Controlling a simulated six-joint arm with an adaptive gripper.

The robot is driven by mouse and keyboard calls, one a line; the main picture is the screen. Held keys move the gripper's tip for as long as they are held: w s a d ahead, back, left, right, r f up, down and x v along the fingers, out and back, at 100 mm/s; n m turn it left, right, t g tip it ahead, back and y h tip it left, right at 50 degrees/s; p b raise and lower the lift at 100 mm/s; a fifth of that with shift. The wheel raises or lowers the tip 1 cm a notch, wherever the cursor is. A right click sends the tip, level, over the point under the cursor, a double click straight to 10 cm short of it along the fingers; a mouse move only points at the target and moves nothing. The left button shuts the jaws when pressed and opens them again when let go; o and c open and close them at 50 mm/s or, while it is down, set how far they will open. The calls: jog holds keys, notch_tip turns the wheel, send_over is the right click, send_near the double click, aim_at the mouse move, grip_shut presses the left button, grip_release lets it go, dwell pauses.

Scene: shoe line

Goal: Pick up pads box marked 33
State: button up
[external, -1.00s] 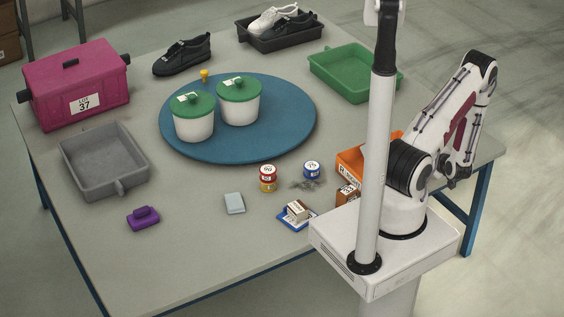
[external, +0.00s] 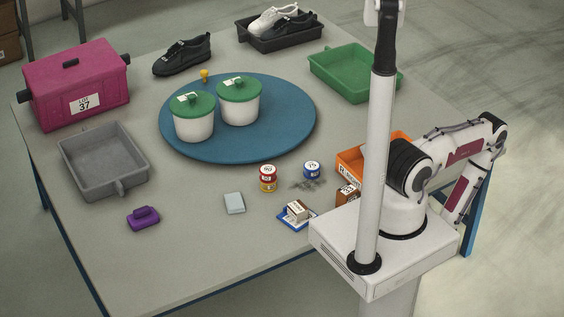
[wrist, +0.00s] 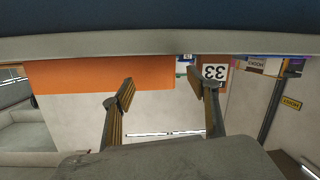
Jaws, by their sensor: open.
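In the wrist view, a white label reading 33 (wrist: 215,72) shows upside down beside the right finger. The box behind it is mostly hidden, so its shape is unclear. My gripper (wrist: 161,88) is open and empty, its two fingers spread apart below the orange panel. In the external view, a small brown box (external: 347,195) with a white label stands by the orange bin (external: 378,147), partly behind my arm's column. Its number is too small to read. My gripper is not discernible in the external view; my forearm hangs down at the right, beyond the table edge.
Red and yellow tins (external: 268,178), a blue tin (external: 312,169) and a small box on a blue-and-white piece (external: 297,212) sit near the column. A blue turntable (external: 240,145) holds two lidded tubs. A grey tray (external: 103,160) stands left.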

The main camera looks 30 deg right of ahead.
jog(key=m+t+y, duration=0.1)
jog(key=t+y, duration=0.1)
send_near(348, 199)
jog(key=w+f, duration=0.2)
jog(key=w, duration=0.2)
jog(key=shift+s+d, duration=0.1)
jog(key=shift+d, duration=0.25)
jog(key=shift+w+a, duration=0.2)
jog(key=shift+w, duration=1.05)
jog(key=shift+w, duration=0.2)
jog(key=shift+w+a+r, duration=0.1)
jog(key=shift+w+a, duration=0.05)
jog(key=shift+w, duration=1.05)
jog(key=shift+w+a, duration=0.15)
jog(key=shift+w, duration=1.05)
jog(key=c, duration=1.2)
